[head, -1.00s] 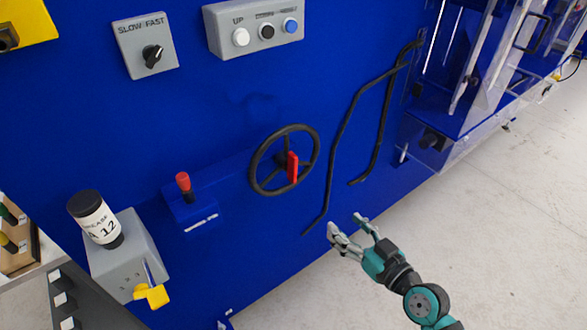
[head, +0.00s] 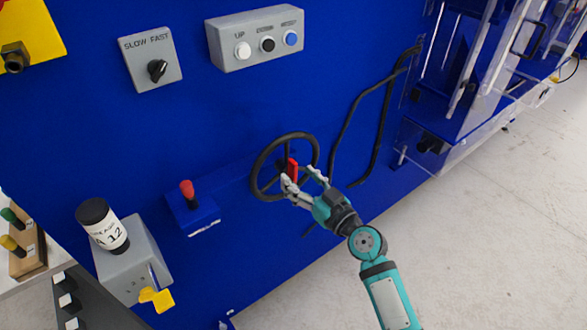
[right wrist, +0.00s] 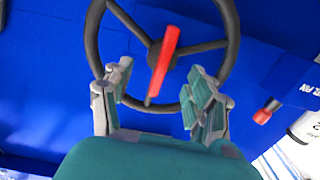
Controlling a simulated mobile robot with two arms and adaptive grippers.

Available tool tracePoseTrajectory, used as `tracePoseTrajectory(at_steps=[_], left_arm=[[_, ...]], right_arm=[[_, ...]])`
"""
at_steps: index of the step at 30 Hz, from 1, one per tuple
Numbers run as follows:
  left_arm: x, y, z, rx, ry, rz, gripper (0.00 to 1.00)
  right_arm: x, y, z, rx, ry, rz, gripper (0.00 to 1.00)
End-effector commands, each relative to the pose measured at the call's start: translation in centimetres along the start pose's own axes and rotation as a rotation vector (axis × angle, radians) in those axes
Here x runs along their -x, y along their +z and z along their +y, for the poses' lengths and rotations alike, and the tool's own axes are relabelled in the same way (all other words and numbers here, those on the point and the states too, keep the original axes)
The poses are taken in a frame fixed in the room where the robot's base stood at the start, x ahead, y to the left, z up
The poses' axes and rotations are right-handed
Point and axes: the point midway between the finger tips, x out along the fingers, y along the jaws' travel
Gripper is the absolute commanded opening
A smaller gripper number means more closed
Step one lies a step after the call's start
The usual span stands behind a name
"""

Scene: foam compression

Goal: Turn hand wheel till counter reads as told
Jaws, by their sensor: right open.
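The black hand wheel (head: 257,172) with its red handle (head: 292,170) is mounted on the blue machine wall in the middle of the head view. In the right wrist view the wheel (right wrist: 93,40) fills the upper middle, and the red handle (right wrist: 165,62) stands out between the fingers. My right gripper (head: 304,178) is open at the wheel's lower right; its fingers (right wrist: 155,95) lie on either side of the handle's lower end, apart from it. A grey box (head: 128,268) with small marks on its front may be the counter; its reading is too small to tell. My left gripper is out of view.
A red-knobbed lever (head: 188,190) sits left of the wheel. A SLOW/FAST switch box (head: 135,60) and a push-button box (head: 225,55) are above. Black hoses (head: 345,130) hang to the right. A labelled black-capped cylinder (head: 103,225) stands on the grey box.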

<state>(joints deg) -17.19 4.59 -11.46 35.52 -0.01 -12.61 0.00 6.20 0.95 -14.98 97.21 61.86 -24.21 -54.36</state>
Motion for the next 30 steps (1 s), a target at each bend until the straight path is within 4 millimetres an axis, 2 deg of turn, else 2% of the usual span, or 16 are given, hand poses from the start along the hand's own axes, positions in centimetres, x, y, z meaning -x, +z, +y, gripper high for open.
tracePoseTrajectory(at_steps=[1,6,17,30], left_arm=[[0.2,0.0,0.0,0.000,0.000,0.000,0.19],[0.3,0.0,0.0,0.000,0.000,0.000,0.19],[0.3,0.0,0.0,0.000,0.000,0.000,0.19],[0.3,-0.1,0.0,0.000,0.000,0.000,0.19]], right_arm=[[-0.9,-0.2,0.0,-0.002,-0.001,0.001,0.58],[-2.6,0.0,0.0,-0.001,0.000,0.000,0.58],[-3.1,0.0,0.0,0.000,0.000,0.000,0.58],[-3.1,0.1,0.0,0.000,0.001,0.000,0.01]])
